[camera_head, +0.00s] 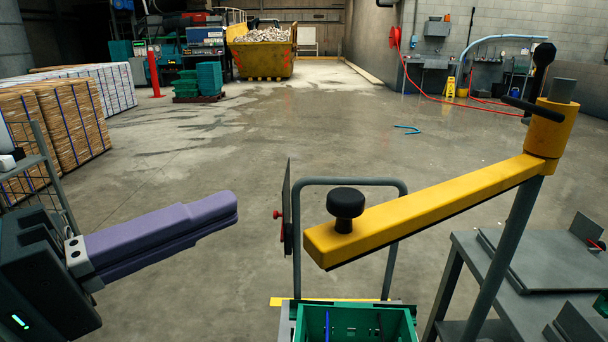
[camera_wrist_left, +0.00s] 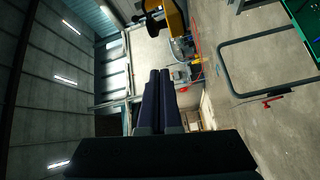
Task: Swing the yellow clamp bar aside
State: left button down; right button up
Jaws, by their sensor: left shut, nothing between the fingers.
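The yellow clamp bar (camera_head: 430,208) reaches from a yellow hub (camera_head: 550,130) on a grey post at the right toward the middle of the head view. A black knob (camera_head: 345,204) stands on its free end. A black handle (camera_head: 533,108) sticks out from the hub. My left gripper (camera_head: 233,208), with purple fingers, is shut and empty, left of the bar's free end and apart from it. In the left wrist view its fingers (camera_wrist_left: 159,88) lie together, and part of the yellow bar (camera_wrist_left: 174,16) shows at the top. My right gripper is not in view.
A grey metal table (camera_head: 535,262) stands at the right. Wrapped pallets (camera_head: 75,120) are at the left. Open floor lies beyond.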

pick_arm(q)
jog(key=w+d+p, duration=0.3)
jog(key=d+p, duration=0.1)
jog(key=d, duration=0.3)
jog(key=shift+w+d+r+n, duration=0.25)
jog(key=shift+w+d+n, duration=0.05)
jog(key=shift+n, duration=0.1)
dwell(0.3)
jog(key=shift+s, duration=0.1)
